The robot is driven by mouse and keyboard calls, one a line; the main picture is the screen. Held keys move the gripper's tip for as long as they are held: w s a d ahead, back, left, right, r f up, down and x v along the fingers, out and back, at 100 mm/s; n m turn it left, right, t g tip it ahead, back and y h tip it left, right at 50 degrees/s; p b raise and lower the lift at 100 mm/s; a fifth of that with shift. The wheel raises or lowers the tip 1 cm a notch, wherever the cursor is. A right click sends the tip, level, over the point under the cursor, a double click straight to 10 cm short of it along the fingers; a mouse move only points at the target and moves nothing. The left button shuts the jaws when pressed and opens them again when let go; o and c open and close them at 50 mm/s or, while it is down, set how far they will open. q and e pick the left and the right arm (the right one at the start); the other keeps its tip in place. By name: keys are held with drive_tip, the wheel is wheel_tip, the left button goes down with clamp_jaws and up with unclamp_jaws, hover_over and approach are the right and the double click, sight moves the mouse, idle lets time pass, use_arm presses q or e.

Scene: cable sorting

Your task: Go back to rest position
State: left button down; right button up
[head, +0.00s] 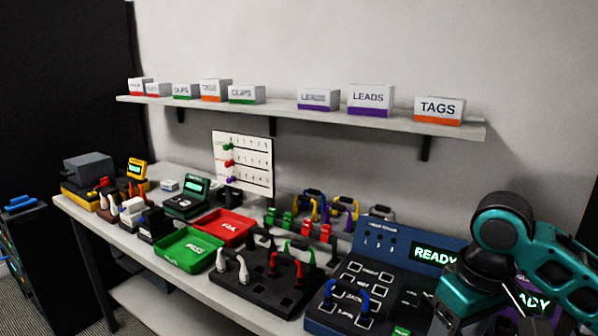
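My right arm (505,225), teal and black, comes in from the right and bends in front of the right end of the bench. Its lower part runs out of the bottom edge, and I see no fingertips of my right gripper. My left arm and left gripper do not show. The bench (82,208) carries a green tray (188,250), a red tray (223,228), and a black rack (262,290) with white, black, green and red cable pieces. A blue tester panel (345,312) with a blue cable on it and a screen reading READY stands at the right, partly hidden by my arm.
A wall shelf (300,115) above the bench holds several labelled boxes, such as LEADS (370,99) and TAGS (440,110). A white chart board (243,163) stands at the back. A dark cabinet (45,265) is at the left. The bench is crowded.

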drive_tip(key=s+a+f+n+t+y, duration=0.1)
drive_tip(key=s+a+f, duration=0.2)
drive_tip(key=a+f, duration=0.15)
drive_tip(key=s+a+f+t+y, duration=0.1)
drive_tip(key=s+a+f+y, duration=0.1)
drive_tip(key=s+a+f, duration=0.3)
drive_tip(key=s+d+f+m+t+h, duration=0.1)
drive_tip(key=s+d+f+m+h, duration=0.2)
drive_tip(key=s+d+f, duration=0.6)
drive_tip(key=w+a+f+t+y, duration=0.1)
drive_tip(key=w+a+f+t, duration=0.3)
drive_tip(key=w+f+t, duration=0.2)
drive_tip(key=shift+w+a+f+n+t+y, duration=0.2)
drive_tip(key=shift+a+f+n+t+y, duration=0.1)
drive_tip(key=shift+t, duration=0.4)
